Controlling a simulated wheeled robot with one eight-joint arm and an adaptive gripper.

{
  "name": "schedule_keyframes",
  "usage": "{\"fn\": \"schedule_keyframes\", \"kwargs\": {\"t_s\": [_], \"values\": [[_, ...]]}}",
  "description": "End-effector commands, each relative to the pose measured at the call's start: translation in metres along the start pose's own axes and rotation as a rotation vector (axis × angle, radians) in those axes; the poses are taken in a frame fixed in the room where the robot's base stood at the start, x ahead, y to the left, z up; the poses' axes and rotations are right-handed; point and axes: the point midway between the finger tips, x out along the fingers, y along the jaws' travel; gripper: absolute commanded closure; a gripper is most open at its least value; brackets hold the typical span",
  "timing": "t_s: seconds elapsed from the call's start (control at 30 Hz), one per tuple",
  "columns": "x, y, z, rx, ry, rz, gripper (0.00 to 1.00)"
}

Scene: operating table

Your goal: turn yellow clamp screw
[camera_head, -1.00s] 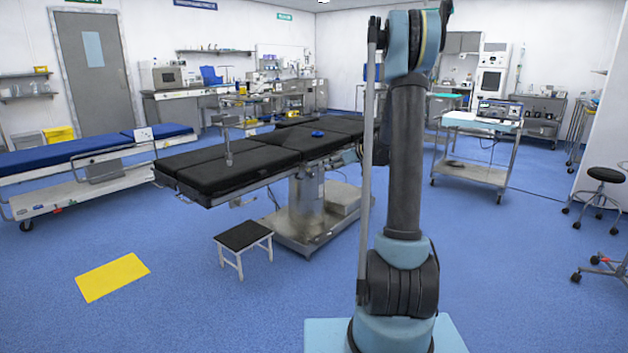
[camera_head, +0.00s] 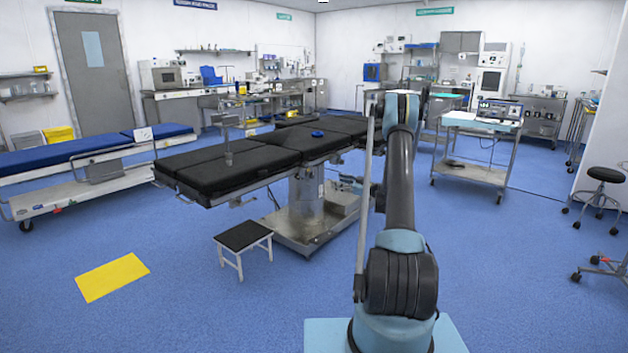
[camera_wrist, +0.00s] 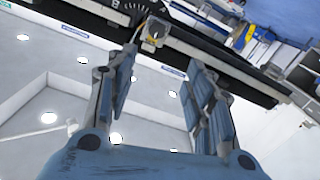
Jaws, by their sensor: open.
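The operating table (camera_head: 205,168) has black pads and a grey pedestal. A small grey clamp with a yellow part (camera_wrist: 154,32) sits on this rail, beside a dark dial with white marks. My gripper (camera_wrist: 163,60) is open and empty, its two blue fingers spread below the rail. The clamp lies just beyond the fingertips, nearer the left finger, and appears apart from them.
A black-topped step stool (camera_head: 243,237) stands in front of the table. A blue-padded stretcher (camera_head: 95,150) is at left. A wheeled cart (camera_head: 470,160) with equipment stands right of my arm. The blue floor between is open. A blue ring-like item (camera_head: 317,133) lies on the table.

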Motion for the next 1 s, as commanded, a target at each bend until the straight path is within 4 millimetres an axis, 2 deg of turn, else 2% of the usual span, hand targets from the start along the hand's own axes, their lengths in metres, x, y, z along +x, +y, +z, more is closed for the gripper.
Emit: {"fn": "schedule_keyframes", "kwargs": {"t_s": [0.13,0.37,1.0], "values": [[-0.001,0.005,0.013,-0.021,0.024,0.015,0.52],[0.012,0.006,0.015,-0.025,0.031,0.018,0.52],[0.122,0.007,0.012,-0.024,0.03,0.017,0.52]]}}
